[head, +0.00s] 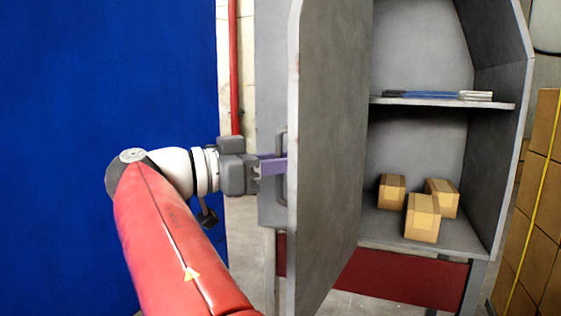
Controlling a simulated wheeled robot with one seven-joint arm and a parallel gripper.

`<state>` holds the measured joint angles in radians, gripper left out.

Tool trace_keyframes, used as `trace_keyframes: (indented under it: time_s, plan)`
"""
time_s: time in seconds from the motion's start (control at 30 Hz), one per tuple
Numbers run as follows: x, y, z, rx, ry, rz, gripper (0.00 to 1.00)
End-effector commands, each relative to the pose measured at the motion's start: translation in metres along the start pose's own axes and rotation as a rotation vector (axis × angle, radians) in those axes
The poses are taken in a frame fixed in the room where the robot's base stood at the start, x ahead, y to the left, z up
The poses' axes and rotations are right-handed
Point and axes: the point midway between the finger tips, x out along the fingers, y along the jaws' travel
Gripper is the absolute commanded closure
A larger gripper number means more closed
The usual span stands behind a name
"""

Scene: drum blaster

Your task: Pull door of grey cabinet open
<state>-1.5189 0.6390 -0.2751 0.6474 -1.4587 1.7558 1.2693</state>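The grey cabinet (484,150) stands at the right of the head view. Its door (330,150) is swung well open toward me, and the inside shows. A vertical handle (281,150) is on the door's outer face, near its left edge. My gripper (273,166) is at the handle, with its purple fingers reaching to it from the left. The fingertips overlap the handle, and I cannot tell whether they are closed around it.
A blue and silver item (437,95) lies on the cabinet's shelf (500,104). Three small cardboard boxes (423,217) sit in the lower compartment. Stacked cartons (540,215) stand close on the right. A blue panel (60,120) fills the left, and a red pipe (234,70) runs behind.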

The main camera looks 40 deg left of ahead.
Motion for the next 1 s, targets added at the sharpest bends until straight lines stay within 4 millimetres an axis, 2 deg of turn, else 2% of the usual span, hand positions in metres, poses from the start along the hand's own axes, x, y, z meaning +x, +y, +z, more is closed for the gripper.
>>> trace_keyframes:
  time_s: [0.3, 0.5, 1.0]
  plan:
    - [-0.048, -0.001, -0.002, 0.0, 0.002, -0.003, 0.75]
    - [-0.072, -0.001, -0.001, 0.0, 0.001, 0.0, 0.75]
    - [-0.076, 0.0, 0.0, 0.0, 0.001, 0.001, 0.75]
